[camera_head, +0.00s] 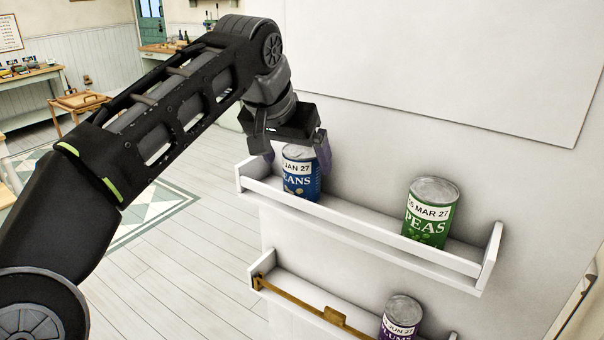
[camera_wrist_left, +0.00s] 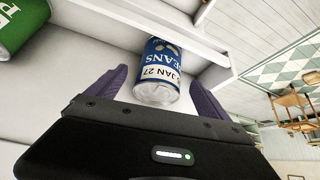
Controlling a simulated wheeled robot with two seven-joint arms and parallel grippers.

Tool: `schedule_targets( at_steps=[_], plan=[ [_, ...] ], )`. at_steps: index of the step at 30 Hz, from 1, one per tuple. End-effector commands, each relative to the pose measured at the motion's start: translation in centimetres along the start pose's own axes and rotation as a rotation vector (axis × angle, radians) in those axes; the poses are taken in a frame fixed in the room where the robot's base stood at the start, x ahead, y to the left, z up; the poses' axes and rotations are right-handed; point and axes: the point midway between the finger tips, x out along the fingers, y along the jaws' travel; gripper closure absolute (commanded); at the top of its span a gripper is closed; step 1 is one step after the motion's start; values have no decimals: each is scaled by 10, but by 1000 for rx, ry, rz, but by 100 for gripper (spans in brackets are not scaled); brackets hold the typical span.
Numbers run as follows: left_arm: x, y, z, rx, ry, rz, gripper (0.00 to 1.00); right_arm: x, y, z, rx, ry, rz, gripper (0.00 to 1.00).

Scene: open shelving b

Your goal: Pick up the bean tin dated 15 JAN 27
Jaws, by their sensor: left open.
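The bean tin (camera_head: 301,182) is blue with a white date band reading "JAN 27", its first digits partly hidden. It stands upright near the left end of the upper white shelf (camera_head: 370,229). My left gripper (camera_head: 296,160) is open over the tin from above, with a purple finger on each side of it. In the left wrist view the tin (camera_wrist_left: 158,75) sits between the two fingers (camera_wrist_left: 156,92), with gaps visible beside it. My right gripper is not in view.
A green pea tin (camera_head: 431,212), with a date ending "MAR 27", stands further right on the same shelf, well apart. A purple plum tin (camera_head: 400,318) is on the lower shelf, which has a brass-coloured bar (camera_head: 318,308). A white wall panel rises behind.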

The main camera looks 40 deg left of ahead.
Motion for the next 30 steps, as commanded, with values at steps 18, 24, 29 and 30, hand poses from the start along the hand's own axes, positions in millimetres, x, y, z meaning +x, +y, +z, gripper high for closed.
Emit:
schedule_targets(
  at_steps=[18,24,29,30],
  plan=[
    [51,0,-3,0,0,0,10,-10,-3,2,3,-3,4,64],
    [52,0,-3,0,1,0,10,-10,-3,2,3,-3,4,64],
    [52,0,-3,0,1,0,10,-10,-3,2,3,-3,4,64],
    [52,0,-3,0,1,0,10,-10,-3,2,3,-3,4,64]
  ],
)
